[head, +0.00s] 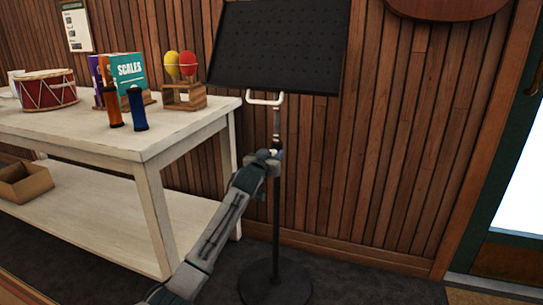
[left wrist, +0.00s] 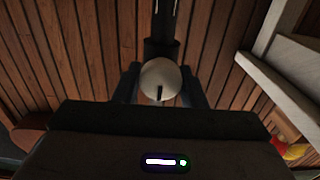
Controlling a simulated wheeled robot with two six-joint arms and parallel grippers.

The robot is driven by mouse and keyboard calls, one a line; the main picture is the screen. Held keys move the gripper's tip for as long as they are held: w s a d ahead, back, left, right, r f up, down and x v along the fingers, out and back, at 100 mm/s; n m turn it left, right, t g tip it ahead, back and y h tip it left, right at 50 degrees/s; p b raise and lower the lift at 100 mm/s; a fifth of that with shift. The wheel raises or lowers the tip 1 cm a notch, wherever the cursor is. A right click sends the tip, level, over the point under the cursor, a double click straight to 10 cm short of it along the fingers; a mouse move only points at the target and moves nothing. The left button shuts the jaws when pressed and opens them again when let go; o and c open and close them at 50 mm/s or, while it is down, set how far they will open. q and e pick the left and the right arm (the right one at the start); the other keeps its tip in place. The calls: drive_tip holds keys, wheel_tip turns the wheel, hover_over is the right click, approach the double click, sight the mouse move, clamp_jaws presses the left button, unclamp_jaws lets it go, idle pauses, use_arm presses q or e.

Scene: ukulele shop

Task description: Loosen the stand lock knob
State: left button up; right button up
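The black music stand (head: 276,45) stands against the wood wall, with a perforated desk, a thin pole and a round base (head: 275,284) on the floor. My left gripper (head: 273,154) is at the pole below the desk and largely hides the lock knob in the head view. In the left wrist view the knob (left wrist: 160,76) is a pale round disc with a dark line. It sits between the two dark fingers of my left gripper (left wrist: 160,88), which appear to press on both its sides. My right gripper is not in view.
A white table (head: 150,140) left of the stand holds a red drum (head: 46,92), books, shakers and maracas (head: 187,62). A cardboard box (head: 24,186) is on its lower shelf. The floor right of the stand is clear, toward a door (head: 510,200).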

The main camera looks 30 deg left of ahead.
use_arm(q)
drive_tip(key=c, duration=0.4)
drive_tip(key=shift+c, duration=0.2)
